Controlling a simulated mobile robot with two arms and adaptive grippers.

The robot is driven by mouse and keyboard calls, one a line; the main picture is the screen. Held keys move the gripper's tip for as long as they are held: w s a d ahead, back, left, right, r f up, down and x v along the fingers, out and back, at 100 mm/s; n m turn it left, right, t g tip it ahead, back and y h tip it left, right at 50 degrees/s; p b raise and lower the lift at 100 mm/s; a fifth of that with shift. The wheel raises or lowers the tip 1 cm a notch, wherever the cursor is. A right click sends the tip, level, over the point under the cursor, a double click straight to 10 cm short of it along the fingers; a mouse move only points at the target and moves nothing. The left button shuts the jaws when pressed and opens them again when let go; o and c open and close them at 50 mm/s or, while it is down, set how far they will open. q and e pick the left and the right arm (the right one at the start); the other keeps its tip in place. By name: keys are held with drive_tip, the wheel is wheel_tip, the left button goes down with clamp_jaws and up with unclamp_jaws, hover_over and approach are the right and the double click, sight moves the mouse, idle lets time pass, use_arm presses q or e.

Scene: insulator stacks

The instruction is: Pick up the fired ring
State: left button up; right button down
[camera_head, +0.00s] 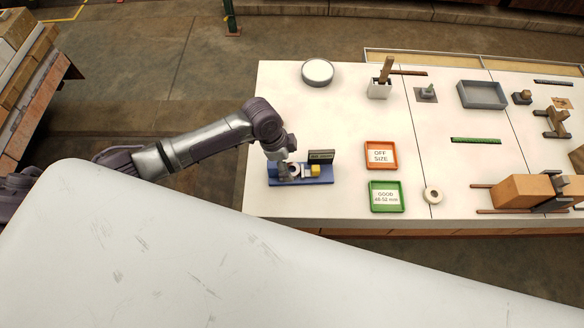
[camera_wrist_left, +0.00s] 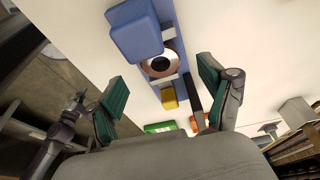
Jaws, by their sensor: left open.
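A ring (camera_wrist_left: 161,62), pale with a brown face and a hole in the middle, sits in a blue fixture (camera_wrist_left: 166,12) in the left wrist view, partly covered by the fixture's blue block. In the head view the blue fixture (camera_head: 322,180) stands near the table's left front corner, with the ring mostly hidden by my gripper. My left gripper (camera_head: 288,168) is over the fixture's left part. Its fingers are spread wide in the left wrist view (camera_wrist_left: 160,97), with nothing between the pads. My right gripper is not visible.
A yellow block (camera_head: 316,170) and a dark sign (camera_head: 321,156) stand at the fixture. An orange "OFF SIZE" tray (camera_head: 367,162) and a green "GOOD" tray (camera_head: 371,195) lie to its right. A round dish (camera_head: 317,72) is further back; the table between is clear.

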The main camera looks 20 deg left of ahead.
sight(291, 168)
use_arm(q)
drive_tip(key=x, duration=0.3)
drive_tip(key=shift+f, duration=0.1)
drive_tip(key=c, duration=1.2)
drive_tip(key=shift+c, duration=0.2)
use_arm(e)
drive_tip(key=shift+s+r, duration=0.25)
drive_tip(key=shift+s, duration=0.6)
